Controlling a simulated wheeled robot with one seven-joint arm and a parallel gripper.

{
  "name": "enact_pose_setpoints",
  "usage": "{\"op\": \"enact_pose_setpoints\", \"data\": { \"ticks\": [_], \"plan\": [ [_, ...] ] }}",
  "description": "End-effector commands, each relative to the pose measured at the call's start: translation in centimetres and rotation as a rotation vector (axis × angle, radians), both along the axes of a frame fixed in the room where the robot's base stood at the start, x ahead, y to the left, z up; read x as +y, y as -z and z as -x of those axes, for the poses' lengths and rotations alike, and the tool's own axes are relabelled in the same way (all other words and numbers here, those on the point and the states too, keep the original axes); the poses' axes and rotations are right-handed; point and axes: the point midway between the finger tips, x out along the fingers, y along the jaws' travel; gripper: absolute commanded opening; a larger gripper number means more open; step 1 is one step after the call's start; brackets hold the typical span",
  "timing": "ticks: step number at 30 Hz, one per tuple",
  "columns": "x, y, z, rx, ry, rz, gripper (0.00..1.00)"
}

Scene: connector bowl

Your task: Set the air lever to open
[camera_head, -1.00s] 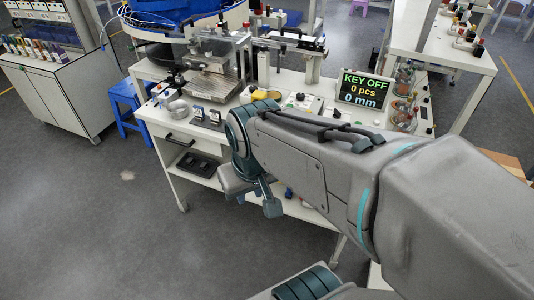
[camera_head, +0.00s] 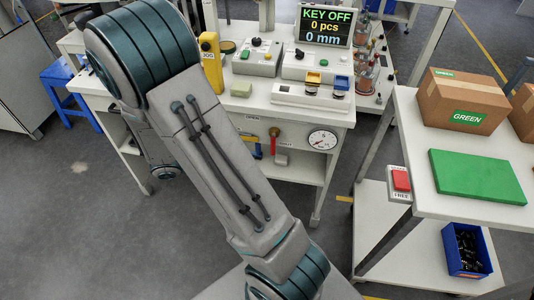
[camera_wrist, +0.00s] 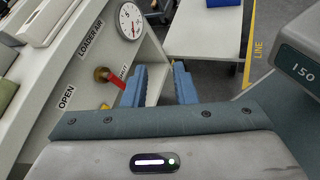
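The air lever (camera_head: 274,143) is a red handle on a brass hub, on the front panel of the white workbench. In the head view it hangs downward. In the wrist view the lever (camera_wrist: 115,80) points from its hub toward the left finger, beside the SHUT label (camera_wrist: 124,70) and away from the OPEN label (camera_wrist: 66,97). My gripper (camera_wrist: 160,84) shows two blue fingers with an empty gap. The lever is left of this gap, its tip close to the left finger; contact cannot be told.
A pressure gauge (camera_head: 322,139) is right of the lever. Control boxes and a display (camera_head: 326,25) reading KEY OFF stand on the bench top. A white table (camera_head: 412,205) with a green lid (camera_head: 478,175) and cartons stands at right. Grey floor lies between.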

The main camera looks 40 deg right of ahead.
Motion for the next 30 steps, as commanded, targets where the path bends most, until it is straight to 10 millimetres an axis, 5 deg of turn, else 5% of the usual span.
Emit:
{"op": "enact_pose_setpoints", "data": {
  "ticks": [3, 12, 20, 30],
  "plan": [
    [-0.6, 4.4, -1.8, 0.130, -0.138, 0.120, 0.25],
    [-0.7, 11.2, -5.7, 0.343, -0.424, 0.336, 0.25],
    [-1.1, 12.7, -6.8, 0.390, -0.500, 0.388, 0.25],
    [-7.3, 12.8, -7.4, 0.388, -0.494, 0.386, 0.25]
  ]
}}
